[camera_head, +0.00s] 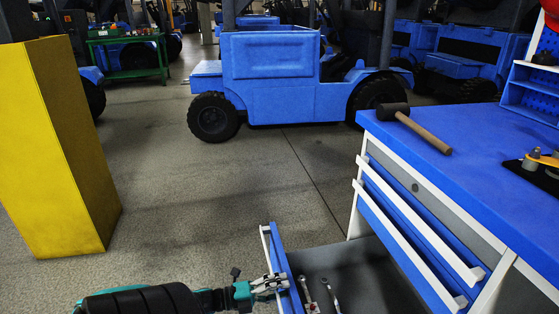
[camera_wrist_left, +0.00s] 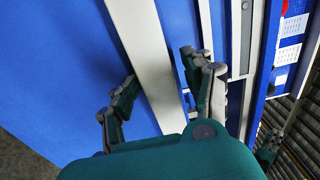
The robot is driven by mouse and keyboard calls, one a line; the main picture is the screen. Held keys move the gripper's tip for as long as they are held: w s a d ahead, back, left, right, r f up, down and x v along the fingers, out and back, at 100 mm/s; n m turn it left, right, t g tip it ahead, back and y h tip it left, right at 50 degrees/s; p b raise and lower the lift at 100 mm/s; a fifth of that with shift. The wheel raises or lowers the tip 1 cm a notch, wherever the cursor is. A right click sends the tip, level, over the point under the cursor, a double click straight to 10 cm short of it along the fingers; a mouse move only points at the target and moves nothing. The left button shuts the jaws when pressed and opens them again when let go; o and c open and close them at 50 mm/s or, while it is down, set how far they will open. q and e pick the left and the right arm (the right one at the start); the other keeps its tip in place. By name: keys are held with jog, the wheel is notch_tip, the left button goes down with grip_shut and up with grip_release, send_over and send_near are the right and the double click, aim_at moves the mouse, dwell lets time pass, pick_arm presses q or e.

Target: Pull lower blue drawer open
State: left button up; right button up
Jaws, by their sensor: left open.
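The lower blue drawer (camera_head: 282,262) stands pulled out from the workbench in the head view, its grey inside and two wrenches (camera_head: 308,294) showing. A pale handle strip (camera_head: 266,243) runs along its front. My left gripper (camera_head: 272,284) is at this handle, coming from the left. In the left wrist view the two fingers of my left gripper (camera_wrist_left: 158,75) are spread apart, one on each side of the pale handle strip (camera_wrist_left: 147,50). I cannot tell whether they touch it.
The blue-topped workbench (camera_head: 470,165) stands at right, with shut upper drawers (camera_head: 420,225) and a mallet (camera_head: 412,125) on top. A yellow post (camera_head: 60,140) stands at left. A blue forklift (camera_head: 280,75) is behind. The grey floor between is clear.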

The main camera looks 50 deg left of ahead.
pick_arm(q)
jog(key=v, duration=1.2)
